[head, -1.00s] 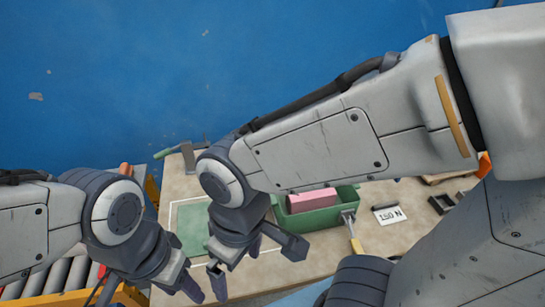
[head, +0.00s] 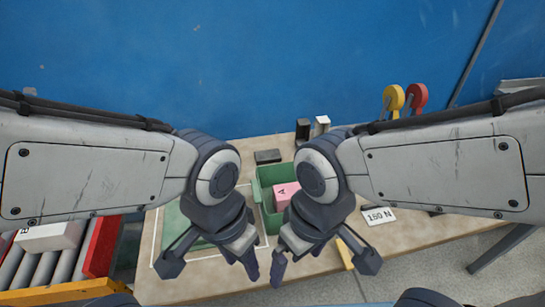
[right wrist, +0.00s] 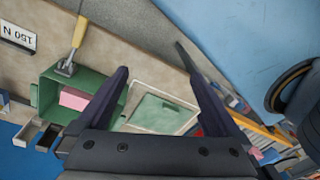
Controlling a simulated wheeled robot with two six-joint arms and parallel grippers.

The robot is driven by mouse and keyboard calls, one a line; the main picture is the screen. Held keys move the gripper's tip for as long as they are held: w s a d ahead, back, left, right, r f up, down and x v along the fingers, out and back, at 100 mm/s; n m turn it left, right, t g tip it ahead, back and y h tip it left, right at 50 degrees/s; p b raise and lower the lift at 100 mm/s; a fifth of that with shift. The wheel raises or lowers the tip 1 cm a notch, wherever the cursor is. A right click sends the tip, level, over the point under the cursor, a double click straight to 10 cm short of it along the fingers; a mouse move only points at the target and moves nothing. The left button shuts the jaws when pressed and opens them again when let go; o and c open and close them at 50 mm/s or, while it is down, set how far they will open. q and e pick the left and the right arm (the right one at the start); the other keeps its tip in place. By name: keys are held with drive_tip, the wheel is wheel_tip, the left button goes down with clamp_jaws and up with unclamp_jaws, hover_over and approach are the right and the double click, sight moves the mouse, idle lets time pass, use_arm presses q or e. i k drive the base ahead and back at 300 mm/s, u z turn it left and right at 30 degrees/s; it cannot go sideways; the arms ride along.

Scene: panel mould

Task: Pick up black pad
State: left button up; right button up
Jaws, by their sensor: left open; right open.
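A dark flat block (head: 267,156) lies on the table behind the green bin in the head view; it may be the black pad, but I cannot tell for sure. A dark upright block (head: 303,129) stands farther back beside a white one. In the right wrist view, dark blocks (right wrist: 25,132) show beside the bin. My left gripper (head: 212,271) is open over the front left of the table, apart from these blocks. My right gripper (head: 322,268) is open and empty near the front edge; its fingers also show in the right wrist view (right wrist: 152,60).
The green bin (head: 264,212) holds a pink block (head: 284,191). A green panel in a pale frame (head: 172,222) lies left of it. A "150 N" card (head: 379,216) and a yellow-handled tool (head: 345,254) are at right. Yellow and red hooks (head: 394,98) stand behind; a roller conveyor (head: 38,268) is left.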

sight(272, 156)
drive_tip(key=z, duration=1.6)
drive_tip(key=i, duration=0.7)
drive_tip(key=u, duration=2.85)
